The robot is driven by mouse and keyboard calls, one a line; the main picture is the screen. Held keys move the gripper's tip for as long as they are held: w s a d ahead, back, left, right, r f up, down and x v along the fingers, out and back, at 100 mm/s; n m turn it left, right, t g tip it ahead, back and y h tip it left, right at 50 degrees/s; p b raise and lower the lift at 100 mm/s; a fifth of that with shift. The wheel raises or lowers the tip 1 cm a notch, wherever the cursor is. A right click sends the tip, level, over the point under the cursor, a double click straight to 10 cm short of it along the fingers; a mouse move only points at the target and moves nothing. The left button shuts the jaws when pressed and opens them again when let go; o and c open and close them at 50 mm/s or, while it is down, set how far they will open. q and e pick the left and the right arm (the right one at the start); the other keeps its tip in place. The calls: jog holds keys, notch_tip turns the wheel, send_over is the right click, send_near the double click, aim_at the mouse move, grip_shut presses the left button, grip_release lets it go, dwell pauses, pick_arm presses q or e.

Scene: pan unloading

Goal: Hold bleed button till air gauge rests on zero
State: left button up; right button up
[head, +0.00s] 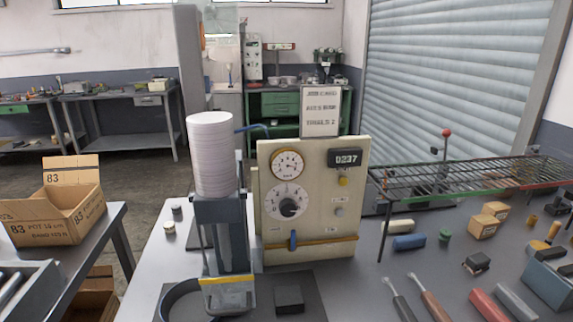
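A cream control panel (264,200) stands upright on the grey bench. Its round white gauge (288,163) is at the upper left; its needle reading is too small to tell. Below it is a larger round dial (287,202) with a dark knob. On the right side are a yellow button (343,181) and a grey button (339,212); their labels cannot be read, so I cannot tell which is the bleed button. A blue lever (293,240) sits low on the panel. Neither of my grippers is in view.
A press holding a tall white stack (211,150) stands left of the panel. A dark block (289,299) lies before it. A wire rack (470,178) and several tools crowd the bench's right side. An open cardboard box (62,215) sits on a separate table at left.

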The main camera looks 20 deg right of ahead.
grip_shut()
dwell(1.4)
